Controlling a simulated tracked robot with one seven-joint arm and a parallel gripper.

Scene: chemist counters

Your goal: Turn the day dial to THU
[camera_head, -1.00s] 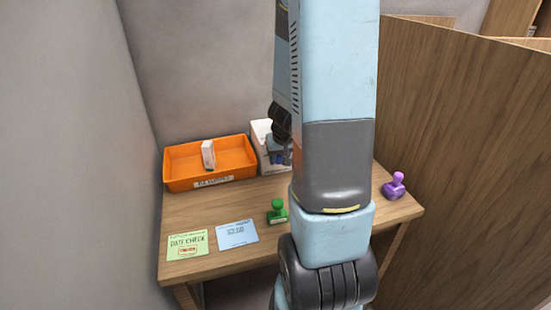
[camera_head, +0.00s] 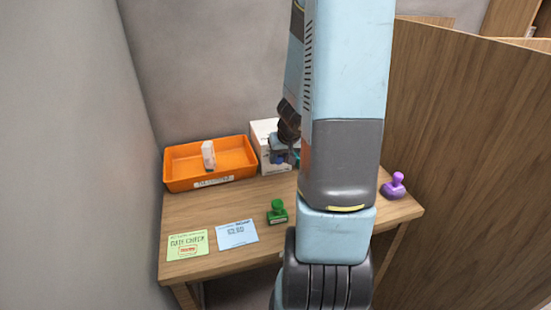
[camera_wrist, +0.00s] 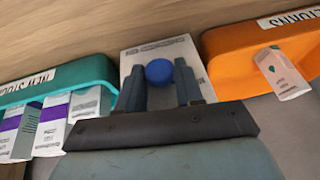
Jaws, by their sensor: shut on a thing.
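A white box (camera_head: 262,132) stands on the desk beside the orange tray, partly hidden by my arm. In the wrist view the white box (camera_wrist: 140,57) has a round blue dial knob (camera_wrist: 159,71) on its face and small print that I cannot read. My gripper (camera_wrist: 161,76) has a finger on each side of the blue knob and is shut on it. In the head view my gripper (camera_head: 284,155) is at the front of the box. The day the dial is set to cannot be made out.
An orange tray (camera_head: 190,180) holds a small white carton (camera_head: 208,154). A teal tray (camera_wrist: 103,68) with several white and purple cartons lies on the box's other side. A green stamp (camera_head: 277,212), two cards (camera_head: 188,246) and a purple stamp (camera_head: 394,186) lie on the desk. A wooden partition (camera_head: 460,170) stands at right.

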